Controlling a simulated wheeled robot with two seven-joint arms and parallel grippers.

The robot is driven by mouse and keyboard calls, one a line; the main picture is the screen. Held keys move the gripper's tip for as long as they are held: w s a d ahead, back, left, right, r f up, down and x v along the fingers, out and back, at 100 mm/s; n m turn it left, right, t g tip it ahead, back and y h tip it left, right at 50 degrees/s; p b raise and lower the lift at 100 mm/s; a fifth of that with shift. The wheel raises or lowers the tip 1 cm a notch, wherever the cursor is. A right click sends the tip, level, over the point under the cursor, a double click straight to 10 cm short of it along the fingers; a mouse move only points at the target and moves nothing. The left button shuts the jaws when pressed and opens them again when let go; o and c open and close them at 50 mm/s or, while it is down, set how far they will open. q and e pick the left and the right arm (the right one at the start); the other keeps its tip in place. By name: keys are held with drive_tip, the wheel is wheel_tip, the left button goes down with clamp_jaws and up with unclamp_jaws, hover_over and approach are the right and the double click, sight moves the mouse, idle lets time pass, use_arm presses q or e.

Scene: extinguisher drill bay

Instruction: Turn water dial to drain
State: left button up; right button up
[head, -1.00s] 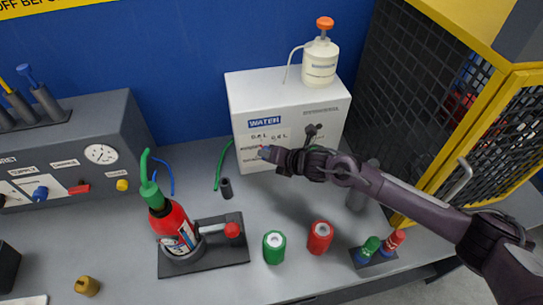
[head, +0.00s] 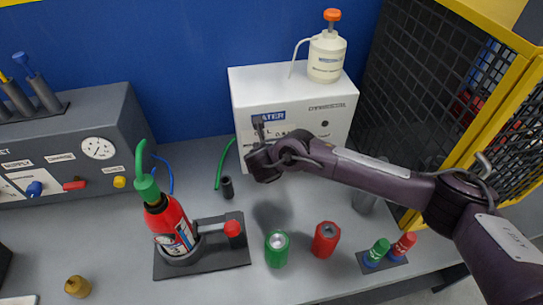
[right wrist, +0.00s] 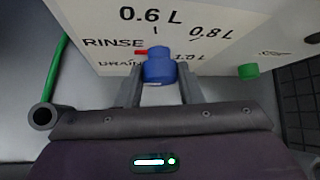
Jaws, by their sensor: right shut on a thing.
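The white water box (head: 335,95) stands against the blue wall with printed dial marks on its front. The blue dial (right wrist: 159,68) shows in the right wrist view, with a red pointer (right wrist: 142,52) directed left, between the RINSE and DRAIN labels. My right gripper (right wrist: 160,88) is shut on the dial, one finger on each side of it. In the head view my right gripper (head: 256,160) is at the box front and hides the dial. My left gripper is not in view.
A red extinguisher (head: 172,228) stands in a dark holder at the left. Green (head: 277,248) and red (head: 325,239) canisters stand in front of the box. A short dark tube (head: 227,187) is left of my gripper. A yellow-framed mesh cage (head: 490,140) is at the right.

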drive_tip(key=shift+s+a+f+n+t+h+b, duration=0.15)
drive_tip(key=shift+n+t+h+b, duration=0.25)
drive_tip(key=shift+n+h, duration=0.45)
drive_tip(key=shift+w+a+f+n+t+h+b, duration=0.15)
drive_tip(key=shift+n+t+h+b, duration=0.3)
drive_tip(key=shift+h, duration=0.7)
drive_tip(key=shift+s+a+f+n+t+h+b, duration=0.1)
drive_tip(key=shift+f+n+t+h+b, duration=0.2)
drive_tip(key=shift+n+h, duration=0.55)
drive_tip(key=shift+r+t+h, duration=0.1)
drive_tip(key=shift+t+h, duration=0.15)
drive_tip(key=shift+h, duration=0.1)
drive_tip(key=o, duration=1)
drive_tip(key=shift+d, duration=0.1)
drive_tip(key=shift+c, duration=0.2)
drive_tip(key=shift+r, duration=0.1)
drive_tip(key=v, duration=0.7)
drive_tip(key=shift+s+a+r+p, duration=0.15)
drive_tip(key=shift+s+a+p, duration=0.05)
drive_tip(key=shift+s+p, duration=0.1)
